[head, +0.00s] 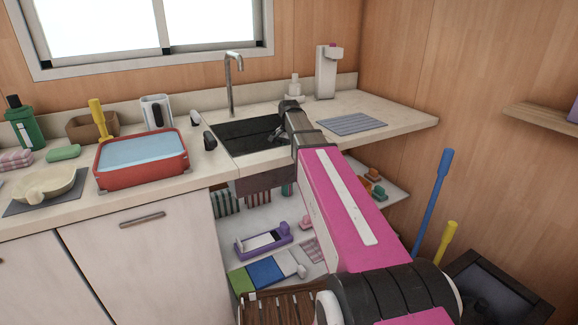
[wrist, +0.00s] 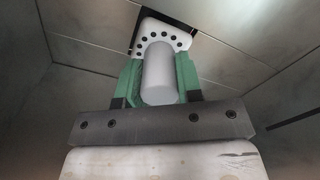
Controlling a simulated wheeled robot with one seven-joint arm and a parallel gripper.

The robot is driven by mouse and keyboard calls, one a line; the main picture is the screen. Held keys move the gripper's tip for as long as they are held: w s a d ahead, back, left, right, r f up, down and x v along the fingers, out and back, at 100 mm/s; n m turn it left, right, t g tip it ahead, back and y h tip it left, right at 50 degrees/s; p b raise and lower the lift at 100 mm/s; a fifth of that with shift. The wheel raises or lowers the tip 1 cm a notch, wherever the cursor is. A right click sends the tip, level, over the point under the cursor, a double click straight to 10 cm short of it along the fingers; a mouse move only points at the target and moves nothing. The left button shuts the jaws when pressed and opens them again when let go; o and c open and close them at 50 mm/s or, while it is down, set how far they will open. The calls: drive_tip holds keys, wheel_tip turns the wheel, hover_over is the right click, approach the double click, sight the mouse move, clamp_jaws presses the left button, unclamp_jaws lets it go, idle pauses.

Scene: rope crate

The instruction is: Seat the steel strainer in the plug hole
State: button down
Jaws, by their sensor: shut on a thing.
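The steel strainer (wrist: 149,27) is a pale, rounded plate with a row of dark holes and a thick grey cylindrical knob (wrist: 159,78). My gripper (wrist: 158,70) is shut on this knob, one green finger on each side. The plug hole (wrist: 136,20) is a dark, square-edged opening in the sink floor. The strainer covers much of it, and dark slivers show at its left and right edges. I cannot tell whether the strainer touches the hole's rim. In the head view my gripper reaches down into the dark sink (head: 240,134); the strainer and hole are hidden there.
Sink walls (wrist: 290,75) rise close around my gripper. The tap (head: 230,80) stands behind the sink. A red basin (head: 140,172) is on the counter to the left, a grey ribbed mat (head: 352,124) to the right. Open shelves with several items lie under the counter.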

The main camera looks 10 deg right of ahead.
drive_tip(key=shift+f, duration=0.7)
idle(0.7)
drive_tip(key=c, duration=0.7)
unclamp_jaws()
wheel_tip(320, 180, up, 11)
drive_tip(key=shift+f, duration=0.1)
idle(0.3)
